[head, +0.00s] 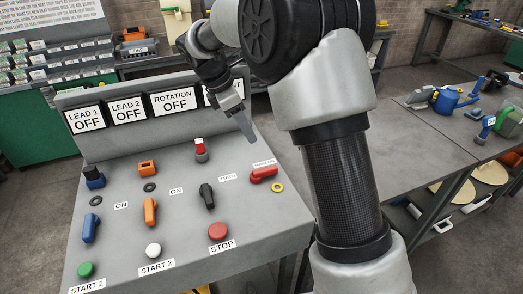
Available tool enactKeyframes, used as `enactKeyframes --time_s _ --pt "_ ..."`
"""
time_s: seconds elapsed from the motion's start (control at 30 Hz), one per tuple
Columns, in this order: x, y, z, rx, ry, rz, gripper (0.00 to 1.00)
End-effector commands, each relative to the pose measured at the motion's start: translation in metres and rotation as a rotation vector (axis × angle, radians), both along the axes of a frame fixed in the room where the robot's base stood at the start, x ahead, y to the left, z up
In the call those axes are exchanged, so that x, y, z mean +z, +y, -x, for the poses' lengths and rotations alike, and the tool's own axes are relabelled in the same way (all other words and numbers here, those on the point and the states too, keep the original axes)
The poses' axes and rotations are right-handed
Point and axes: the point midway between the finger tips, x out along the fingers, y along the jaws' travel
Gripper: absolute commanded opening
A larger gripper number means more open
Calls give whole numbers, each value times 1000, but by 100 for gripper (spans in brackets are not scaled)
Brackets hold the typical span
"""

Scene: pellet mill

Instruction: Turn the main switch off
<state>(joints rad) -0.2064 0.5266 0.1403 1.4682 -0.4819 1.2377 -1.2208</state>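The control panel (130,235) is a grey sloped console in front of me. A red rotary switch (263,173) lies at its right side, its handle lying roughly sideways, under a small label (264,163) too small to read surely; it looks like the main switch. A yellow ring (277,188) lies just below it. My gripper (249,137) points down above the panel's back right part, a little up and left of the red switch and apart from it. Only one finger edge shows clearly, so its opening is hidden. I see nothing held.
Signs on the panel's back read LEAD 1 OFF (86,118), LEAD 2 OFF (126,110) and ROTATION OFF (174,101); my arm partly covers a fourth. Blue, orange and black switches and green, white and red STOP (218,231) buttons stand nearby. A workbench (420,150) with tools is right.

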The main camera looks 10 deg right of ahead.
Motion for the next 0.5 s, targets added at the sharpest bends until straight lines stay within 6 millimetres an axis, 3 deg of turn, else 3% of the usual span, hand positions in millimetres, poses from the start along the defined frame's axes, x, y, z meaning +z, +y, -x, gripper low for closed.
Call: enactKeyframes --time_s 0.27,0.5 --pt "-25 -4 -6 35 23 14 38" --pt "-71 -23 -9 32 24 13 38"
